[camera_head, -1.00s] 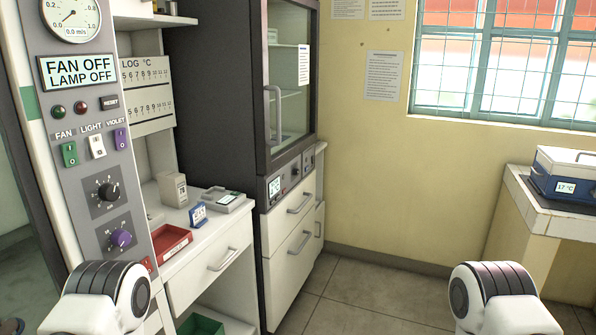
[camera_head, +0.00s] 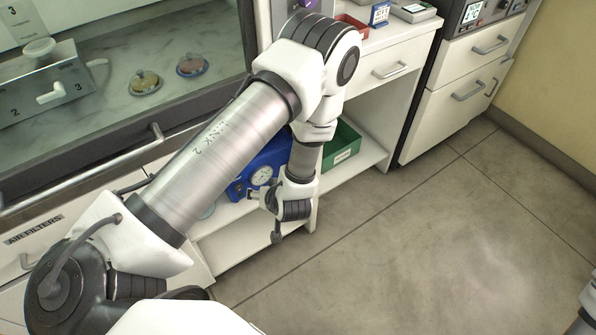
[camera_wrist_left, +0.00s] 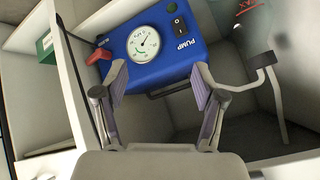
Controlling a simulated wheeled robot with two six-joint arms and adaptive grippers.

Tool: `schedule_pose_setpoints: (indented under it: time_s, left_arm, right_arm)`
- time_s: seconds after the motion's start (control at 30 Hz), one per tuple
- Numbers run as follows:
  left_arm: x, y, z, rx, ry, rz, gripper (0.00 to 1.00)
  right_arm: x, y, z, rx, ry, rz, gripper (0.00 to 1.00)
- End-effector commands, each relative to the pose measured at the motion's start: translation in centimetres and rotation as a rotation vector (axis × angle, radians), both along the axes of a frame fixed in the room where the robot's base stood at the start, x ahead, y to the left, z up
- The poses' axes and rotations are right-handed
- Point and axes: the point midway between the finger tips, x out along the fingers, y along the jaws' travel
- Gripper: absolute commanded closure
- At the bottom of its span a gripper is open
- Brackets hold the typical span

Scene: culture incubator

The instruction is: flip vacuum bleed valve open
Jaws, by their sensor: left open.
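The blue pump (camera_wrist_left: 178,55) stands on the low shelf and fills the middle of the left wrist view. It has a round gauge (camera_wrist_left: 144,43) and a black switch (camera_wrist_left: 179,24). A red lever (camera_wrist_left: 98,56), which looks like the bleed valve, sticks out at the pump's left side in that view. In the head view the pump (camera_head: 262,168) is partly hidden behind my left arm. My left gripper (camera_wrist_left: 158,84) is open and empty, its fingers pointing toward the pump's gauge side; the red lever lies left of the fingers. My left gripper (camera_head: 274,215) also shows beside the shelf.
Shelf boards and a cabinet wall close in around the pump. A bent metal bar (camera_wrist_left: 274,92) shows at right in the wrist view. The floor (camera_head: 400,240) in front is clear.

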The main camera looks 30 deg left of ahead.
Motion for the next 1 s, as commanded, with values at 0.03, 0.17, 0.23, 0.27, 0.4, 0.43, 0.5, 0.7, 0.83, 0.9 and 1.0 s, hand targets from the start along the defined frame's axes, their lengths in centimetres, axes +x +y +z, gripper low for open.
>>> schedule_pose_setpoints:
  time_s: [0.03, 0.17, 0.23, 0.27, 0.4, 0.43, 0.5, 0.7, 0.83, 0.9, 1.0]
  left_arm:
    - [2.0, 0.2, -2.9, 0.035, -0.068, 0.047, 0.3]
    - [6.3, 0.5, -5.0, 0.108, -0.245, 0.195, 0.3]
    - [8.3, 0.2, -6.0, 0.128, -0.337, 0.267, 0.3]
    - [9.1, 0.0, -6.4, 0.133, -0.375, 0.294, 0.3]
    - [12.4, -1.5, -8.4, 0.13, -0.533, 0.382, 0.3]
    - [13.1, -1.8, -8.8, 0.125, -0.563, 0.389, 0.3]
    - [14.6, -2.7, -9.6, 0.116, -0.618, 0.383, 0.3]
    - [16.0, -3.5, -9.7, 0.112, -0.687, 0.359, 0.3]
    - [16.3, -2.9, -9.5, 0.109, -0.691, 0.362, 0.3]
    - [16.6, -2.1, -10.1, 0.109, -0.689, 0.364, 0.3]
    - [17.4, -0.5, -11.0, 0.109, -0.69, 0.364, 0.3]
  right_arm:
    - [0.0, 0.0, -4.5, 0.0, 0.0, 0.0, 0.6]
    - [0.0, 0.0, -11.3, 0.0, 0.0, 0.0, 0.6]
    - [0.0, 0.0, -14.9, 0.0, 0.0, 0.0, 0.6]
    - [0.0, 0.0, -16.4, 0.0, 0.0, 0.0, 0.6]
    - [0.0, 0.0, -23.5, 0.0, 0.0, 0.0, 0.6]
    - [0.0, 0.0, -25.0, 0.0, 0.0, 0.0, 0.6]
    - [0.0, 0.0, -27.9, 0.0, 0.0, 0.0, 0.6]
    - [0.0, 0.0, -31.6, 0.0, 0.0, 0.0, 0.6]
    - [0.0, 0.0, -31.8, 0.0, -0.001, 0.0, 0.6]
    - [0.0, 0.0, -32.3, 0.0, -0.001, 0.0, 0.6]
    - [0.0, 0.0, -33.6, 0.0, -0.001, 0.0, 0.6]
